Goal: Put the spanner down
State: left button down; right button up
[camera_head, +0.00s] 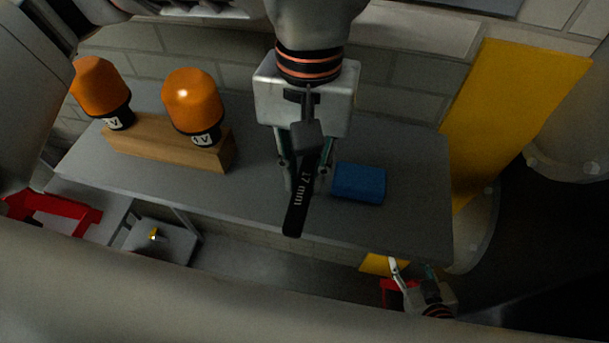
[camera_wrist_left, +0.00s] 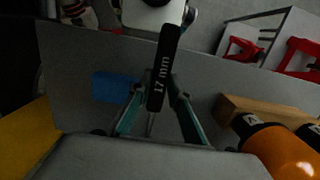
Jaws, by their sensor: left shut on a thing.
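The spanner (camera_head: 296,207) is a dark bar marked "17 mm". My left gripper (camera_head: 306,178) is shut on it, over the middle of the grey table (camera_head: 415,215). The spanner's lower end points toward the table's front edge in the head view.
A blue block (camera_head: 359,183) lies on the table just right of the spanner. A wooden block (camera_head: 165,142) with two orange-topped items (camera_head: 193,100) (camera_head: 101,88) stands at the left. Bare table lies left of the spanner and at the right end. A yellow panel (camera_head: 515,95) stands behind.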

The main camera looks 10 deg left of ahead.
pick_arm(q)
jog(key=shift+f, duration=0.75)
jog(key=shift+f, duration=0.15)
jog(key=c, duration=2)
grip_release()
jog(key=shift+o, duration=0.6)
